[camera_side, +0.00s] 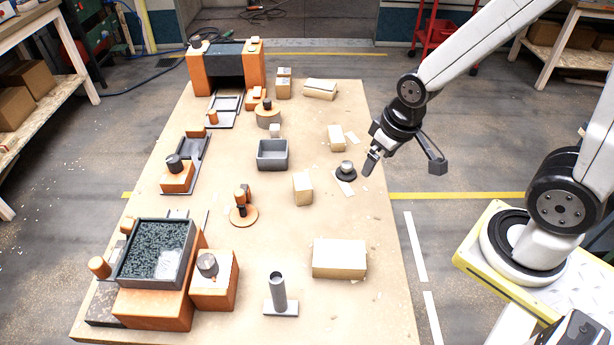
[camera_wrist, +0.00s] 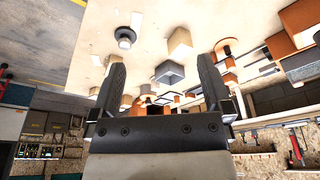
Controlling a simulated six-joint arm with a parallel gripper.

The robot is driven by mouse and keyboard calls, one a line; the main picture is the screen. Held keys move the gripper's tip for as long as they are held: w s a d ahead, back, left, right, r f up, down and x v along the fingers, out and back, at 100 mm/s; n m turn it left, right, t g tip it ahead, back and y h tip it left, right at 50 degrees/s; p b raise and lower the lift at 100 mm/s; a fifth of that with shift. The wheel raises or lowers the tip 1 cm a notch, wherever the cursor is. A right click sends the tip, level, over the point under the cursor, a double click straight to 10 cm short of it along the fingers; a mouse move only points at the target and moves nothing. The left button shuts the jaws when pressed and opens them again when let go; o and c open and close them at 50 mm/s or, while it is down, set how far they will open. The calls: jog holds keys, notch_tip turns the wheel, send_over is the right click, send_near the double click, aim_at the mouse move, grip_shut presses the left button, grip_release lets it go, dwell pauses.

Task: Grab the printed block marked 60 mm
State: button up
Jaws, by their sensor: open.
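My gripper (camera_side: 372,162) hangs above the right edge of the table, open and empty. In the wrist view its two dark fingers (camera_wrist: 161,62) stand apart with nothing between them. No 60 mm marking is legible, so I cannot tell which block carries it. Several plain cream or tan blocks stand on the table: a small one (camera_side: 336,138) left of my gripper, an upright one (camera_side: 303,188) near the middle, and a large one (camera_side: 339,258) at the front right. A tan block (camera_wrist: 180,42) shows beyond the fingers in the wrist view.
A dark round piece (camera_side: 346,170) sits just left of my gripper. A grey open bin (camera_side: 272,155) stands mid-table. A tube on a base (camera_side: 278,294) and an orange fixture with a dark tray (camera_side: 155,262) are at the front. An orange arch (camera_side: 226,67) stands at the back.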

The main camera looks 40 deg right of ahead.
jog(key=m+y, duration=1.1)
jog(key=m, duration=0.8)
send_near(303, 189)
jog(key=s+a, duration=0.1)
jog(key=s+a+f, duration=0.1)
jog(key=a, duration=0.1)
jog(key=s+a+f, duration=0.1)
jog(key=s, duration=0.1)
jog(key=shift+a, duration=0.2)
jog(key=w+d+f+m+t, duration=0.1)
jog(key=w+f+m+t, duration=0.1)
jog(key=m, duration=0.1)
jog(key=w+d+f+m+t, duration=0.1)
jog(key=m+t, duration=0.1)
jog(key=shift+w+d+f, duration=0.1)
jog(key=shift+w+d, duration=0.2)
jog(key=shift+d, duration=0.05)
jog(key=shift+w+d+f+m+t, duration=0.3)
jog(key=shift+w+d+m+t, duration=0.1)
jog(key=shift+m+t, duration=0.15)
jog(key=shift+x, duration=1.35)
jog(key=shift+a, duration=0.15)
